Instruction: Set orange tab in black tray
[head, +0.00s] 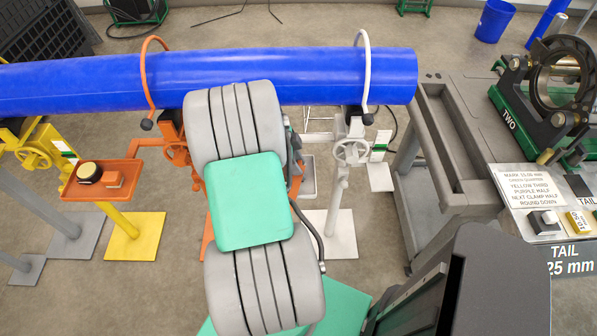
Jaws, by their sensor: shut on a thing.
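My arm fills the middle of the head view and hides what is behind it. I cannot make out my gripper or its fingertips, nor anything held in it. A small orange block (114,179) sits in an orange tray (128,167) at the left; I cannot tell if it is the orange tab. No black tray can be picked out for certain. A dark box-like body (505,275) stands at the bottom right, and I cannot see into it.
A long blue pipe (75,84) spans the back, held by an orange hoop (145,75) and a white hoop (364,65). A round knob (89,171) shares the orange tray. At right are a grey bench (470,187), a clamp ring (563,80) and a text sign (526,187).

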